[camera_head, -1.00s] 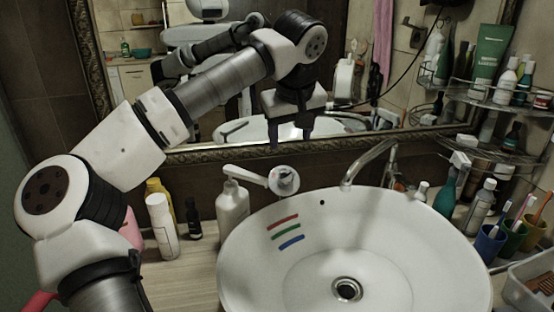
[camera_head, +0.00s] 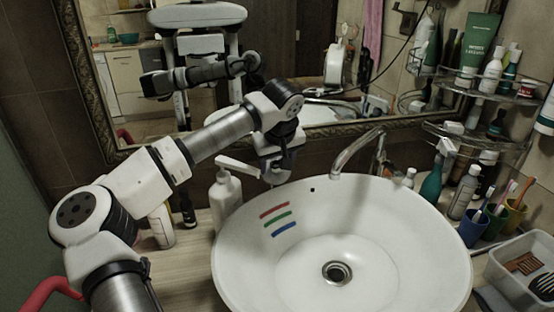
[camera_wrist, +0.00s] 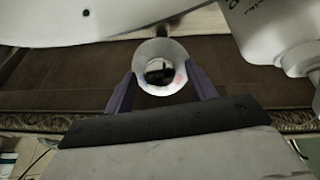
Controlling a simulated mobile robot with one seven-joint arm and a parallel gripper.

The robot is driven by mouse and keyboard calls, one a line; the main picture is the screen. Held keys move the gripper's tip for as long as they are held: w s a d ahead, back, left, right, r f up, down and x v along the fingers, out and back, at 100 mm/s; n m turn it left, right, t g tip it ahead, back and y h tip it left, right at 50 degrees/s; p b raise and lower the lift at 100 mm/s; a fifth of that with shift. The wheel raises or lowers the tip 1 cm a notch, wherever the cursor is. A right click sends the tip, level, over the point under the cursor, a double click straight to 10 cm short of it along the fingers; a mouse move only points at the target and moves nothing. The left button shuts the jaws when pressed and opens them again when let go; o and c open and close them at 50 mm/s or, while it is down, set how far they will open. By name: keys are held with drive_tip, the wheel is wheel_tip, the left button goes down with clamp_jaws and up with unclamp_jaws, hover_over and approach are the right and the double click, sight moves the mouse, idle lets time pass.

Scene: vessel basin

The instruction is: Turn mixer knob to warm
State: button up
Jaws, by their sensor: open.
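The mixer knob (camera_wrist: 160,68) is a round, pale knob with a dark centre and a small reddish mark at its right side. It sits between the two dark fingers of my gripper (camera_wrist: 162,78) in the wrist view. The fingers are open, one on each side of the knob; I cannot tell whether they touch it. In the head view my gripper (camera_head: 277,172) is at the wall behind the basin and hides most of the knob. Red, green and blue stripes (camera_head: 279,219) are on the basin's inner left wall.
The white basin (camera_head: 440,245) fills the middle, with a curved metal spout (camera_head: 355,150) behind it. A white pump bottle (camera_head: 225,195) stands just left of my gripper. A framed mirror (camera_head: 300,70) is behind. Shelves with bottles (camera_head: 490,85) and cups with brushes (camera_head: 475,228) are at right.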

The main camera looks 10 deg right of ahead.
drive_tip(key=shift+c, duration=0.5)
drive_tip(key=c, duration=0.9)
drive_tip(key=shift+f+n+b, duration=0.15)
drive_tip(key=shift+n+b, duration=0.15)
drive_tip(key=shift+b, duration=0.25)
drive_tip(key=n+b, duration=0.1)
drive_tip(key=b, duration=0.1)
drive_tip(key=n+h+b, duration=0.1)
drive_tip(key=n+b, duration=0.1)
drive_tip(key=shift+a+f+t, duration=0.1)
drive_tip(key=shift+a+t, duration=0.1)
drive_tip(key=shift+t, duration=0.1)
drive_tip(key=n+h+b, duration=0.1)
drive_tip(key=n+b, duration=0.2)
drive_tip(key=shift+r+n, duration=0.2)
drive_tip(key=shift+n, duration=0.1)
drive_tip(key=o, duration=1)
